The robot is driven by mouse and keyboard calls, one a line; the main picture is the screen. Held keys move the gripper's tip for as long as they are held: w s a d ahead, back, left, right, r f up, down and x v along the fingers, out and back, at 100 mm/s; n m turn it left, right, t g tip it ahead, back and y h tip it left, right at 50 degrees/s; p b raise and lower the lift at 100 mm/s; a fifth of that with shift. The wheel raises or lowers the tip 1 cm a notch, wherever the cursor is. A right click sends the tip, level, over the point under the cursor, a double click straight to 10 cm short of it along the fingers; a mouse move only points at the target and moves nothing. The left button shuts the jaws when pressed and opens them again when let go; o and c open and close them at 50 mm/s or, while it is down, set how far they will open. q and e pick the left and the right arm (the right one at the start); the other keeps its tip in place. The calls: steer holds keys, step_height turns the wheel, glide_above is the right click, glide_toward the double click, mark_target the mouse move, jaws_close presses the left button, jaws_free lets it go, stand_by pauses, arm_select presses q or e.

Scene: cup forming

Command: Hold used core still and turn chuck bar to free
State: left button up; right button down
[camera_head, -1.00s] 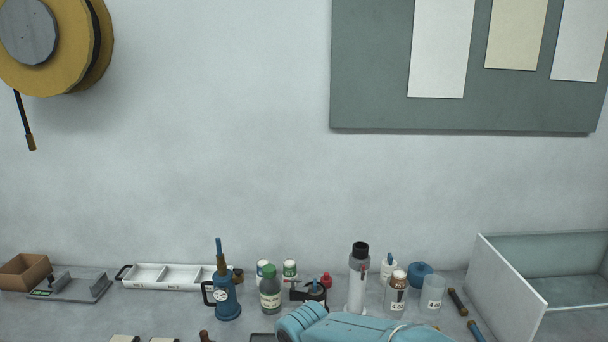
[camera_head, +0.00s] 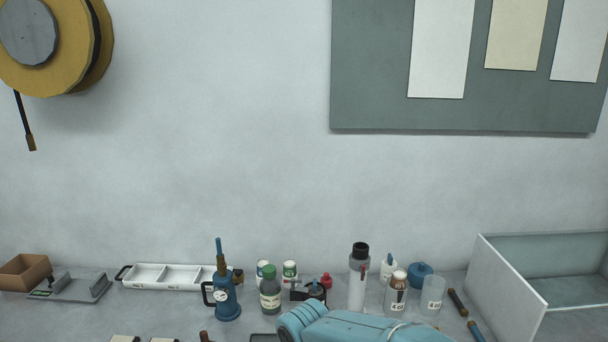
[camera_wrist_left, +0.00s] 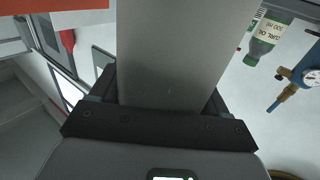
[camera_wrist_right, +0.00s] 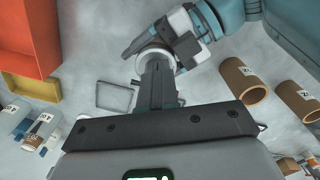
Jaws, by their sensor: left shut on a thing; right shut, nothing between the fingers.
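In the left wrist view my left gripper (camera_wrist_left: 164,95) is shut on a wide, smooth grey piece (camera_wrist_left: 185,50) that runs out of the top of the picture. I cannot tell whether it is the used core or another part. In the right wrist view my right gripper (camera_wrist_right: 156,70) is shut and empty. Its fingertips overlap a round, pale-rimmed thing (camera_wrist_right: 147,50) beside my left gripper (camera_wrist_right: 178,35); contact is unclear. I cannot make out the chuck bar for certain. Neither gripper shows in the head view.
Two brown tubes (camera_wrist_right: 243,82) (camera_wrist_right: 297,100) stand at the right of the right wrist view. An orange bin (camera_wrist_right: 28,38) is at upper left. On the bench are a blue pump (camera_head: 222,295), a white tray (camera_head: 170,277), several bottles (camera_head: 270,290) and an open white box (camera_head: 508,285).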

steer(key=shift+d, duration=0.2)
steer(key=shift+w+d, duration=0.2)
steer(key=shift+d, duration=0.25)
steer(key=shift+w+d, duration=0.4)
steer(key=shift+d, duration=0.05)
steer(key=shift+w+d, duration=0.1)
step_height(320, 180, up, 6)
steer(key=shift+s+d, duration=0.25)
steer(key=shift+d, duration=0.05)
stand_by(0.6)
